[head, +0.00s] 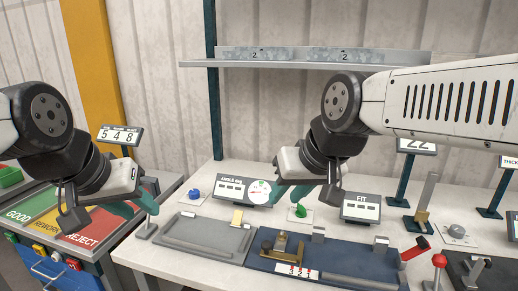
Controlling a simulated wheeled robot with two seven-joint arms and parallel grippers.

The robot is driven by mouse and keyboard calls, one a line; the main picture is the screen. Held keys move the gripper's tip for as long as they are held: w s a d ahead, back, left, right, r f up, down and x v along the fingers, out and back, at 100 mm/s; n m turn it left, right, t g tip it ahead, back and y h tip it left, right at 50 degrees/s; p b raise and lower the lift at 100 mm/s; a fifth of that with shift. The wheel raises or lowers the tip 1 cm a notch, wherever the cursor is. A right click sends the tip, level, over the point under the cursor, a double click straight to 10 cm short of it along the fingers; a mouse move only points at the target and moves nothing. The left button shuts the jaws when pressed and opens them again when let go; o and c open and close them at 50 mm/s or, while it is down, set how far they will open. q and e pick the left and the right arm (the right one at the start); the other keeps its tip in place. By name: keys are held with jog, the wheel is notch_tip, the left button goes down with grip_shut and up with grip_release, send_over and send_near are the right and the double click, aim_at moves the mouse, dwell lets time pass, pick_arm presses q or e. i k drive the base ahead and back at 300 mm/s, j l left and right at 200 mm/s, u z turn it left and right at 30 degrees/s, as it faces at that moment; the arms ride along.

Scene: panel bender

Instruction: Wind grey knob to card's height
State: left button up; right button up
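The grey knob (457,231) sits on a white plate on the bench at the right. Left of it a grey upright bar rises from a brass-coloured block (421,215). Behind stands a card (416,146) on a dark post; it reads what looks like 22, its top partly covered by my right arm. My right gripper (291,193) hangs over the bench middle, well left of the grey knob, near a green knob (298,211); its teal fingers look apart and empty.
A blue knob (194,194), angle display (230,188) and FIT sign (361,208) stand along the bench. A grey tray (205,238) and blue fixture (345,260) lie in front. A red-ball lever (439,261) and red-handled lever (414,249) stand before the grey knob. A shelf (290,65) hangs above.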

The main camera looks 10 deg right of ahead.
aim_at(456, 231)
jog(key=z, duration=2.1)
